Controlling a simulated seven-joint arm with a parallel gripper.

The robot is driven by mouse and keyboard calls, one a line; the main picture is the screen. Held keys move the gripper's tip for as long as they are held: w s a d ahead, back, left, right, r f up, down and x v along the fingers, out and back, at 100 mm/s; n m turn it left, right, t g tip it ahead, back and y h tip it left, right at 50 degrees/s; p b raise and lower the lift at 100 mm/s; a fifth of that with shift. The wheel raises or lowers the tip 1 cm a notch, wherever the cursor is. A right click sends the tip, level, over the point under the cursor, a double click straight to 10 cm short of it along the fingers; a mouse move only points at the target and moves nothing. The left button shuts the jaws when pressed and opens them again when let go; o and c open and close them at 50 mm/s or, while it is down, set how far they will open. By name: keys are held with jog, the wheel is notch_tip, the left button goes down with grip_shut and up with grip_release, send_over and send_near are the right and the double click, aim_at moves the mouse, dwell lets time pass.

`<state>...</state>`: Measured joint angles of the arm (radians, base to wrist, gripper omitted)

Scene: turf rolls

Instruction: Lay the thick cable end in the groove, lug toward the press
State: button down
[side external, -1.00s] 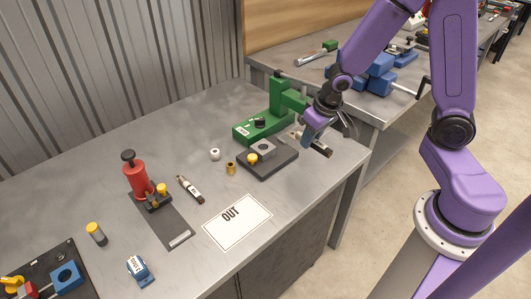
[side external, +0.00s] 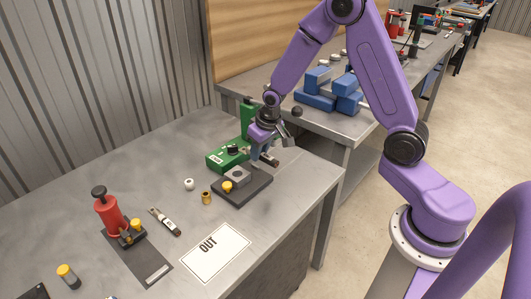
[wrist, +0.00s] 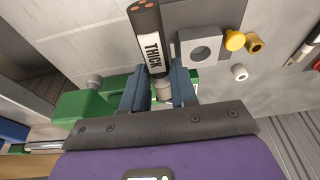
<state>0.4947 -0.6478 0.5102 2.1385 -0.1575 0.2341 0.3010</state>
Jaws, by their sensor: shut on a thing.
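The thick cable end is a short dark piece with a white THICK label in the wrist view (wrist: 151,45), with copper strands at its far end. My gripper (wrist: 159,82) is shut on it near a grey part between the fingers; I cannot tell whether this is the lug. In the side view my gripper (side external: 261,153) holds the cable (side external: 271,160) just behind the dark base plate (side external: 250,193) and beside the green press (side external: 222,157). A grey block (side external: 237,176) with a round hole sits on the plate. I cannot make out the groove clearly.
A yellow-topped piece (side external: 227,187) sits by the block. A brass ring (side external: 206,198) and a white ring (side external: 189,184) lie left of the plate. Further left are another labelled cable piece (side external: 165,222) and a red press (side external: 109,216). The OUT card (side external: 222,255) lies in front.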

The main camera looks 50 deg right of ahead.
aim_at(257, 175)
jog(key=shift+f, duration=3.05)
jog(key=shift+f, duration=0.4)
jog(key=c, duration=0.8)
grip_release()
jog(key=shift+a, duration=0.1)
